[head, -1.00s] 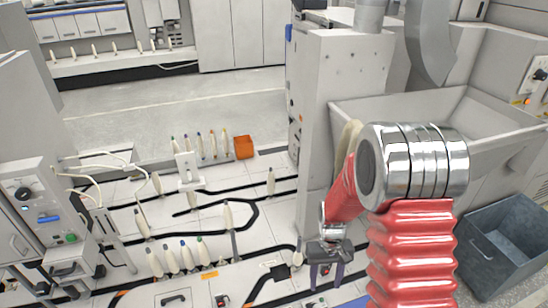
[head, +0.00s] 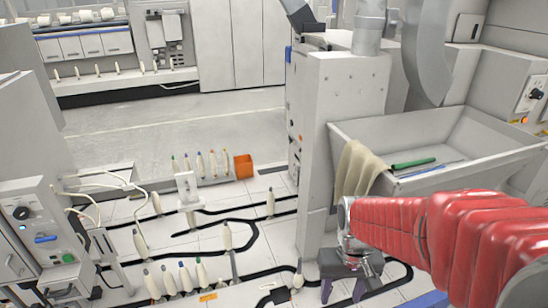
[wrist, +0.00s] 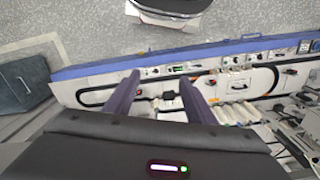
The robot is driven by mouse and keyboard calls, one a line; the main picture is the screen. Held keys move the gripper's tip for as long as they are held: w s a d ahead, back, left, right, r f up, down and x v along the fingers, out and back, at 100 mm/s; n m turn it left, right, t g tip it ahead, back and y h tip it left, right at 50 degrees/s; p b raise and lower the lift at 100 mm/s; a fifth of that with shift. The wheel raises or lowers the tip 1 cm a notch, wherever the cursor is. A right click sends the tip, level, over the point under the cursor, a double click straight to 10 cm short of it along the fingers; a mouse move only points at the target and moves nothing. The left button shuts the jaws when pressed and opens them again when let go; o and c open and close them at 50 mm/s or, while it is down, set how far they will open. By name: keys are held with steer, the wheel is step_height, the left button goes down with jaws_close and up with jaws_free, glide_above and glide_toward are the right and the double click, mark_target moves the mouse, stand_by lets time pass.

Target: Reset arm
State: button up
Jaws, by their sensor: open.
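My gripper (head: 343,289) shows at the bottom of the head view, below my red-sleeved arm, pointing down in front of the white machine column. In the wrist view its two dark purple fingers (wrist: 158,95) stand apart with nothing between them. The gripper is open and empty. Beyond the fingers, the wrist view shows the blue edge (wrist: 200,52) of the bench and the white panel with black tracks.
A white trough (head: 470,137) holds a green tube (head: 413,163), with beige cloth (head: 357,168) over its rim. Several bobbins (head: 183,275) stand along the black tracks at left. An orange box (head: 243,166) stands behind. A grey bin (wrist: 22,82) shows in the wrist view.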

steer(key=s+r+t, duration=0.2)
steer(key=s+r, duration=0.2)
steer(key=r, duration=0.3)
steer(key=s+r+t, duration=0.3)
steer(key=s+r, duration=0.1)
steer(key=r, duration=0.3)
steer(key=shift+r+t, duration=0.3)
steer(key=shift+r, duration=0.1)
stand_by(0.8)
